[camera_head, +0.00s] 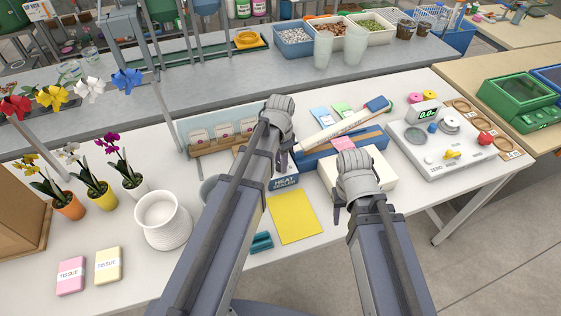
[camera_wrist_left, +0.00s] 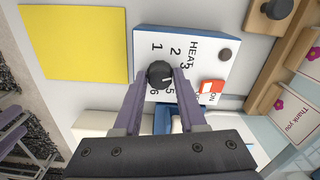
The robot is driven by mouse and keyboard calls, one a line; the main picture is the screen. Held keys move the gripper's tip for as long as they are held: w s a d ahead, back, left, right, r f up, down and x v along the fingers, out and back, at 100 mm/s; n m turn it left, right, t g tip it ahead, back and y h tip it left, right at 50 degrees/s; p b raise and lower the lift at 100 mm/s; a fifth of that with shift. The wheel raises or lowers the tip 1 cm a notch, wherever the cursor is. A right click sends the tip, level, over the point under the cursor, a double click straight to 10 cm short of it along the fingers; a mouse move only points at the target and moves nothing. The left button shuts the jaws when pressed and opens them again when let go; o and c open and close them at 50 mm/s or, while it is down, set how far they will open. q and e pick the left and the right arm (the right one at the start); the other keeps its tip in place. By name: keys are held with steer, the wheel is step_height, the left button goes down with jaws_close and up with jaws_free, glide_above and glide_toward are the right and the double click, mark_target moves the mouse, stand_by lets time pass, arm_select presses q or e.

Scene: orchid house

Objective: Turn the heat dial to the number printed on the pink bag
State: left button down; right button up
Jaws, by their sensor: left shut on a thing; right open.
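The heat sealer (camera_head: 285,183) stands in the middle of the bench, partly behind my left arm. In the left wrist view its white face (camera_wrist_left: 205,45) carries a black heat dial (camera_wrist_left: 159,74) ringed by printed numbers; 1, 2, 3, 5 and 6 show. The dial's white mark points right, toward the gap between 3 and 5, where a finger covers the print. My left gripper (camera_wrist_left: 160,84) is shut on the dial. My right gripper (camera_head: 352,200) is open over a cream box.
An orange-red switch (camera_wrist_left: 213,86) sits beside the dial. A yellow sheet (camera_head: 295,219) lies in front of the sealer. A white pot (camera_head: 163,220) and orchids stand left; a scale (camera_head: 437,140) stands right. A teal block (camera_head: 261,242) lies near the front edge.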

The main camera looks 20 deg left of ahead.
arm_select(q)
steer(key=shift+c, duration=2.4)
jaws_free()
step_height(320, 180, up, 8)
steer(key=p, duration=0.8)
steer(key=shift+f, duration=0.1)
arm_select(e)
step_height(320, 180, up, 8)
steer(key=shift+f, duration=0.15)
